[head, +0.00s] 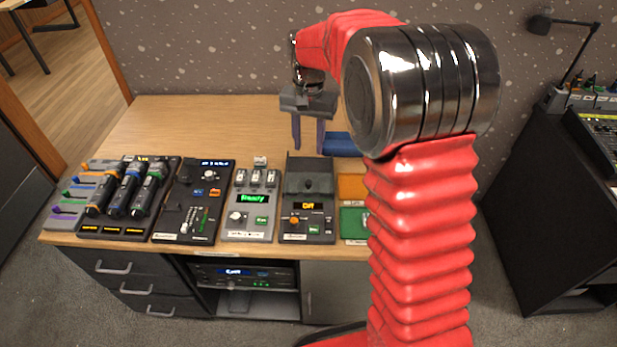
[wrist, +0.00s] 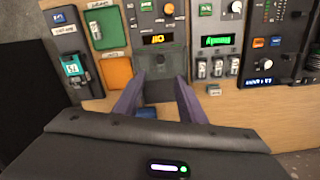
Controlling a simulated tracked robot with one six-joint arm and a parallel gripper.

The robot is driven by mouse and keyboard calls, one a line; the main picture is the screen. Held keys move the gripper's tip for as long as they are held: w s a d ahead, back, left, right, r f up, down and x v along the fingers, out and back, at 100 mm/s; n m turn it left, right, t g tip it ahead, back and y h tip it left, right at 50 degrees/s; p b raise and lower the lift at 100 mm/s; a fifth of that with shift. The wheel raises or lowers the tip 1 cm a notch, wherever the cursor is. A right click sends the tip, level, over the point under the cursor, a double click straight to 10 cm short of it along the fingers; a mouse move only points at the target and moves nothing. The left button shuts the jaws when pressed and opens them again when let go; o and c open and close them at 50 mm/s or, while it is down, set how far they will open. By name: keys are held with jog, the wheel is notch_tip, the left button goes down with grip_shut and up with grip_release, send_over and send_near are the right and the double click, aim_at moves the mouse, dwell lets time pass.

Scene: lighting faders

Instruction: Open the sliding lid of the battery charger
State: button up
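A dark grey unit (head: 307,227) with an orange display reading "Off" stands on the desk, right of the "Ready" unit. It looks like the battery charger, though its label is too small to read. A dark lid-like cover (head: 309,182) lies over its back part. In the wrist view the cover (wrist: 160,62) shows beyond my fingers and looks closed. My gripper (head: 309,148) points down behind the unit, above the desk. Its two purple-grey fingers are apart with nothing held; they also show in the wrist view (wrist: 159,80). I cannot tell whether they touch the cover.
The "Ready" unit (head: 250,213) with white sliders stands close on the left. Orange (head: 352,187) and green (head: 354,223) trays lie on the right. A blue object (head: 341,145) lies behind, near my gripper. The back left of the desk (head: 190,125) is clear.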

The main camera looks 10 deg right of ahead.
aim_at(308, 182)
jog(key=shift+f, duration=0.15)
notch_tip(308, 182, down, 14)
jog(key=shift+r, duration=0.2)
dwell(0.6)
jog(key=shift+c, duration=0.2)
grip_shut()
dwell(0.4)
